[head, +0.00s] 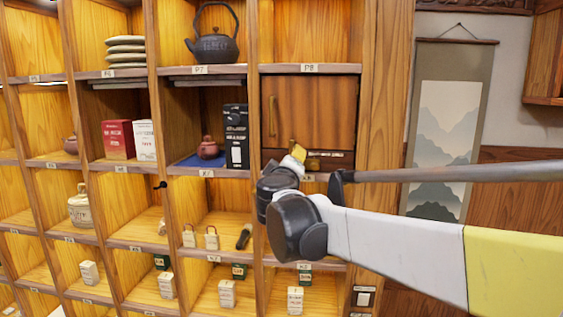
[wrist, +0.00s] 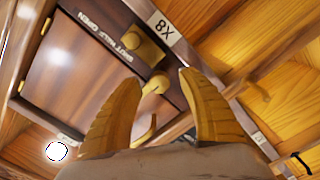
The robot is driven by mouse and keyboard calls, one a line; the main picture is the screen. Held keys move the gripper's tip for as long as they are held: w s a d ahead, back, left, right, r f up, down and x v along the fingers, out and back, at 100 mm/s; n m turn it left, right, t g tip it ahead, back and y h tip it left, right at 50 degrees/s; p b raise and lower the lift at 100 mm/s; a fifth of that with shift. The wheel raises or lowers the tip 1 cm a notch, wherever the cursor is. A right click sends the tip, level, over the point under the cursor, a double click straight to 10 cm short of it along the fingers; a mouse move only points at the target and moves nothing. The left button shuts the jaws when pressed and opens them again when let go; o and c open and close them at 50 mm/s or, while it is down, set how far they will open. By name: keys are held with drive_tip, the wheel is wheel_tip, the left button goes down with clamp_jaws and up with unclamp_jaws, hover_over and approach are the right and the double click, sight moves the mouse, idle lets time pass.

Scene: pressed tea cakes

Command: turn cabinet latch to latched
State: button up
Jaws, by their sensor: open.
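The cabinet (head: 330,108) is a brown wooden door in the shelf wall, closed or nearly so, with a brass handle (head: 272,117) at its left. A brass latch (head: 315,163) is on the dark strip below the door, partly hidden by my gripper. In the wrist view the latch shows as a square brass plate (wrist: 143,44) and a rounded brass knob (wrist: 155,84). My gripper (wrist: 160,78) is open, its two yellow fingers on either side of the knob. I cannot tell whether they touch it, nor which setting the latch is in.
Shelf cubbies surround the cabinet. A dark iron kettle (head: 213,35) stands up left; a black box (head: 236,136) and a small clay teapot (head: 208,147) stand left of the door. A wooden post (head: 387,110) and a hanging scroll (head: 446,130) are to the right.

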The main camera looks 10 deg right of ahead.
drive_tip(key=v, duration=1)
drive_tip(key=shift+s, duration=0.4)
drive_tip(key=s+d+f+m+g+b, duration=0.2)
drive_tip(key=s+d+f+b, duration=0.25)
drive_tip(key=f, duration=0.45)
drive_tip(key=s+d+f+m+g+h+b, duration=0.1)
drive_tip(key=s+d+f+g+b, duration=0.25)
drive_tip(key=f, duration=0.55)
drive_tip(key=s+d+f+m+b, duration=0.2)
drive_tip(key=s+d+f+b, duration=0.15)
drive_tip(key=f+b, duration=0.45)
drive_tip(key=s+f+m+g+y+b, duration=0.1)
drive_tip(key=s+f+b, duration=0.3)
drive_tip(key=f, duration=0.6)
drive_tip(key=s+a+f+m+g+y+b, duration=0.1)
drive_tip(key=s+f+b, duration=0.4)
drive_tip(key=f, duration=0.6)
drive_tip(key=s+f+m+g+y+b, duration=0.1)
drive_tip(key=s+f+b, duration=0.4)
drive_tip(key=f, duration=0.6)
drive_tip(key=shift+s+a+g+y, duration=0.25)
drive_tip(key=shift+s+g+y, duration=0.6)
drive_tip(key=shift+s+y, duration=0.35)
